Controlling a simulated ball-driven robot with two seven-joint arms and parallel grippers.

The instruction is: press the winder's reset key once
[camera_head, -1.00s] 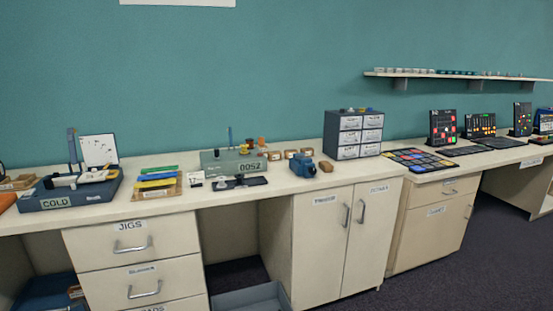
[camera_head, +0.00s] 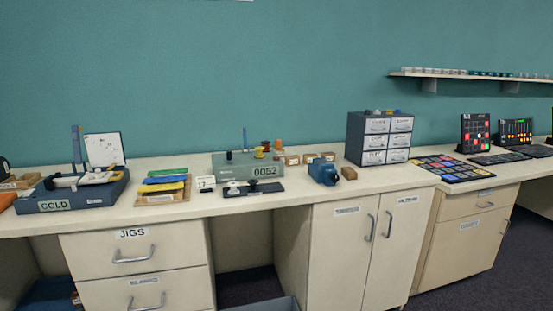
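The winder appears to be the grey-green box (camera_head: 232,172) on the counter, left of centre in the head view. Its front shows the number 0052. Small knobs and a thin blue post stand on its top. A dark strip (camera_head: 268,187) with a pale round part lies in front of it. The reset key is too small to tell apart. Neither of my grippers is in view.
The long counter (camera_head: 100,220) runs across the view. A device marked COLD (camera_head: 85,199), coloured strips (camera_head: 164,184), a blue tool (camera_head: 322,173) and a drawer cabinet (camera_head: 352,139) stand on it. Drawers (camera_head: 100,253) and cupboard doors (camera_head: 337,250) are below.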

